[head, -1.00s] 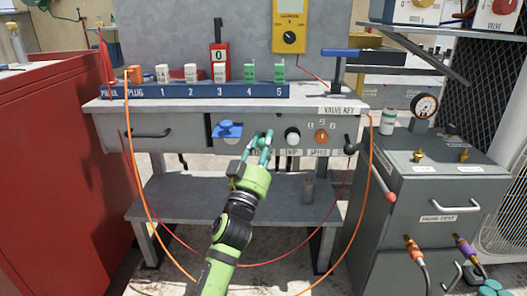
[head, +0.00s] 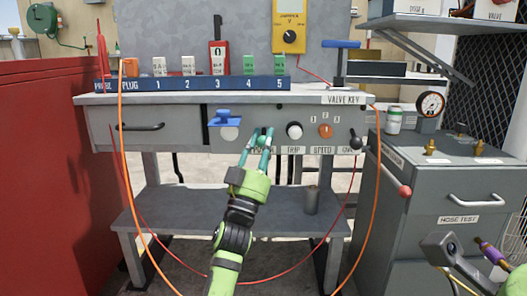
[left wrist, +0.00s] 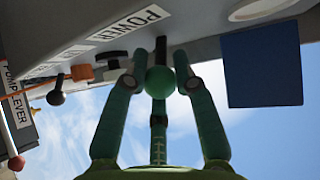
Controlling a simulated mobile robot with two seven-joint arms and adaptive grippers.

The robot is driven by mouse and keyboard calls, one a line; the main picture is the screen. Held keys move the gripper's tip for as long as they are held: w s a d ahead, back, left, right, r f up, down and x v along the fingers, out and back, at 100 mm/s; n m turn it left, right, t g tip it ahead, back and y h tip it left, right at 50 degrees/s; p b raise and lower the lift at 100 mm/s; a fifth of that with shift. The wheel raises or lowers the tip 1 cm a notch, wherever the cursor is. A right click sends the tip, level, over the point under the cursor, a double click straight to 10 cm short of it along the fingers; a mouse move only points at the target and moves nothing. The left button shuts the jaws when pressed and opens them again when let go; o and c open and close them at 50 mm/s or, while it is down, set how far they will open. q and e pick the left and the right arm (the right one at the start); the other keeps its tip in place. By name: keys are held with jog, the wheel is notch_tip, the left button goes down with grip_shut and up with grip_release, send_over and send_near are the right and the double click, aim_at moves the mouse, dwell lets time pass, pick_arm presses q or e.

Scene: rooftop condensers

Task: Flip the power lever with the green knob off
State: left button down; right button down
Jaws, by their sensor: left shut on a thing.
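The power lever's round green knob (left wrist: 160,81) sits between the two fingers of my left gripper (left wrist: 161,84) in the left wrist view. A dark stem (left wrist: 162,48) shows behind it, near the POWER label (left wrist: 127,25). In the head view my left gripper (head: 262,136) is at the bench's front panel, shut on the knob, its fingers hiding most of the lever. I cannot tell whether the lever points up or down. Part of my right arm's end (head: 455,260) shows at the lower right; its fingertips cannot be made out.
Left of the lever is a blue handle (head: 226,118); to its right are a white knob (head: 294,131), an orange knob (head: 326,131) and a black ball-ended lever (head: 356,143). Orange hoses hang before the bench. A red cabinet (head: 40,190) stands left, a grey cabinet (head: 430,190) right.

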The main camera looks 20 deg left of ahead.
dwell(0.5)
pick_arm(q)
jog(key=c, duration=1)
grip_release()
